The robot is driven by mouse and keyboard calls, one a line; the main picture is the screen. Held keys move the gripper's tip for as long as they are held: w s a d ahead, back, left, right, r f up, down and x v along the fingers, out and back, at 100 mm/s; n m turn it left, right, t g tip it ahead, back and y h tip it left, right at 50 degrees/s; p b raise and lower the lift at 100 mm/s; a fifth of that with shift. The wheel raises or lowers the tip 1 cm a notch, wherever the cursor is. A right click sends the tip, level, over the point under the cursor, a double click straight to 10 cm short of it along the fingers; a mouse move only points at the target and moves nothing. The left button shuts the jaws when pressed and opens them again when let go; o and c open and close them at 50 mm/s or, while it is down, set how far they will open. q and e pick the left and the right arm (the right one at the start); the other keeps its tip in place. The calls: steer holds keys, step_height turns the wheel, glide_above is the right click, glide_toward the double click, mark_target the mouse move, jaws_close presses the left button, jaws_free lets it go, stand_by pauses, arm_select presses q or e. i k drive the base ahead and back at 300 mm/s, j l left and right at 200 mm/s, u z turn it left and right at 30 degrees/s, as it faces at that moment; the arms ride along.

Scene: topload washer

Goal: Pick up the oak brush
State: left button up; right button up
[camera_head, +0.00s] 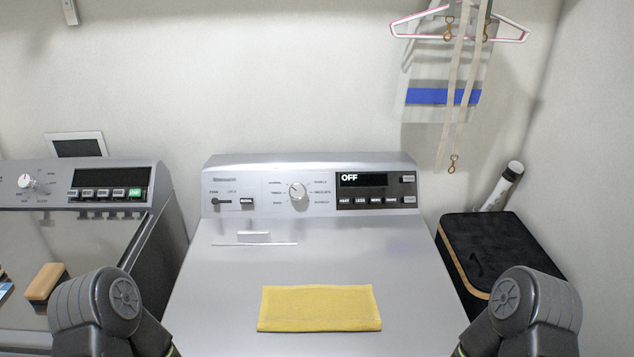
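The oak brush (45,282) has a light wooden body and a dark side. It lies on top of the machine at the left, just left of my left arm's rounded joint, which may hide part of it. Only parts of my two arms show, at the bottom left and bottom right. Neither gripper is in view, so I cannot see what they hold.
A washer (240,265) with an OFF display stands in the centre, a folded yellow cloth (319,308) on its lid. The left machine (75,235) has a glossy top. A black box (500,250) stands right. A hanger (410,27) with an apron hangs above.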

mark_target(50, 275)
steer(key=u, duration=1.6)
steer(key=z, duration=0.75)
steer(key=j+z, duration=0.4)
steer(key=k+j+z, duration=0.1)
steer(key=j+z, duration=0.35)
steer(key=k+j+z, duration=0.15)
steer(key=j+z, duration=0.25)
steer(key=k+j, duration=0.15)
steer(key=j, duration=0.2)
steer(key=k+j+z, duration=0.1)
steer(key=j, duration=0.3)
steer(key=k+j, duration=0.2)
steer(key=j, duration=0.15)
steer(key=k+j+z, duration=0.1)
steer(key=j, duration=0.25)
steer(key=i, duration=0.15)
